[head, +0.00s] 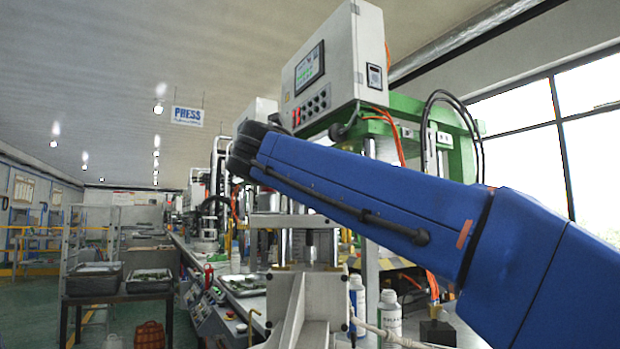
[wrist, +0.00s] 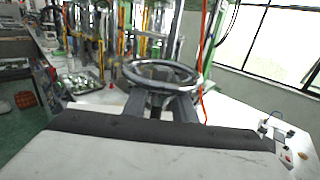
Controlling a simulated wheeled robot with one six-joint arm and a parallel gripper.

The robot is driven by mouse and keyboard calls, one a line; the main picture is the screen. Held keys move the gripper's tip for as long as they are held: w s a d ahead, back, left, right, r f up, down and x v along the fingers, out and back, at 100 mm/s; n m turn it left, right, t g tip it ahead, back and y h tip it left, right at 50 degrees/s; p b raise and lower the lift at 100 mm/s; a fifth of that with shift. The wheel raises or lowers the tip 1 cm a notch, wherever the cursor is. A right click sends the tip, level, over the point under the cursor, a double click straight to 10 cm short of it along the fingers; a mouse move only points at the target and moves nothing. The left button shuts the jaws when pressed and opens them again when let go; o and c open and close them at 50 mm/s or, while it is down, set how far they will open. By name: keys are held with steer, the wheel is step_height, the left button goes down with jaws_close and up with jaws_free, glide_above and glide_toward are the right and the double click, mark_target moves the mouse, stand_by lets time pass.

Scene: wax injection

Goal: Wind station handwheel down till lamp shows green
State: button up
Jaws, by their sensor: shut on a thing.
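In the wrist view the handwheel (wrist: 134,77) is a shiny metal ring lying roughly flat, just beyond my gripper. My gripper (wrist: 160,101) reaches to the wheel's near side with its two dark fingers and is shut on the rim. In the head view my blue arm crosses in front of the station, and the wheel and my gripper are hidden there. I cannot make out the station lamp or its colour in either view.
A white control box (head: 335,65) with a screen sits on a green machine frame (head: 407,112). White bottles (head: 389,315) stand on the bench by the station. A metal tray (head: 243,285) lies on the bench further left. A dark cart with bins (head: 93,279) stands across the aisle.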

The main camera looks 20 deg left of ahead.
stand_by(0.3)
steer(key=o, duration=0.9)
steer(key=s, duration=1.7)
steer(key=shift+s+d, duration=0.1)
steer(key=shift+s, duration=0.15)
